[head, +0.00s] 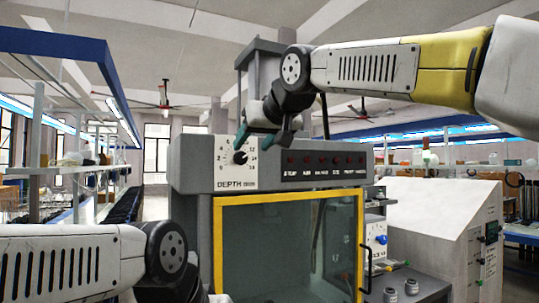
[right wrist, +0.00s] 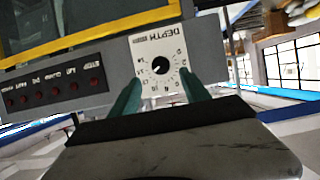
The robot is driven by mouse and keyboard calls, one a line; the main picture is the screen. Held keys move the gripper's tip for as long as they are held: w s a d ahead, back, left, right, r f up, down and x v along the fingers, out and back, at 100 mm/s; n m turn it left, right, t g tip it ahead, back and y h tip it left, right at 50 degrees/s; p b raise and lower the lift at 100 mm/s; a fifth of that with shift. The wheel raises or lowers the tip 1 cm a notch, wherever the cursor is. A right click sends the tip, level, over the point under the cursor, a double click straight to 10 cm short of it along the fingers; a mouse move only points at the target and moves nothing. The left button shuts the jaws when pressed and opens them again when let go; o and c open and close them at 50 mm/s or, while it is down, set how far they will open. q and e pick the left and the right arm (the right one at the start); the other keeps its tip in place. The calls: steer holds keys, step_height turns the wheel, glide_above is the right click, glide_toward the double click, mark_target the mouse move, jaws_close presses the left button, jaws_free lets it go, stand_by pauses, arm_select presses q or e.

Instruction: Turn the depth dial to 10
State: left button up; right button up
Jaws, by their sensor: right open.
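The depth dial is a small black knob (head: 240,157) on a white plate marked DEPTH (head: 227,183), at the upper left of the grey machine's front. Numbers ring the knob; its exact setting is too small to read. In the right wrist view the plate appears upside down, with the knob (right wrist: 160,66) near the middle. My right gripper (head: 263,139) is open and empty, beside the dial's upper right in the head view. In the right wrist view its teal fingertips (right wrist: 160,95) straddle the lower part of the plate, apart from the knob. My left gripper is out of view.
A row of red indicators (head: 321,160) runs right of the dial. Below is a yellow-framed glass door (head: 290,245) with a dark handle (head: 366,268). A white sloped console (head: 440,225) stands to the right. My left forearm fills the lower left.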

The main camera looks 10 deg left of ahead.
mark_target(240, 156)
steer(key=x, duration=0.7)
steer(key=shift+w+a, duration=0.3)
jaws_close()
steer(key=shift+s+a+n+t+h, duration=0.1)
steer(key=shift+n+t+h, duration=0.4)
steer(key=shift+n, duration=0.5)
steer(key=shift+s+a+n+t+h, duration=0.1)
steer(key=shift+n+t+h, duration=0.4)
steer(key=shift+n, duration=0.5)
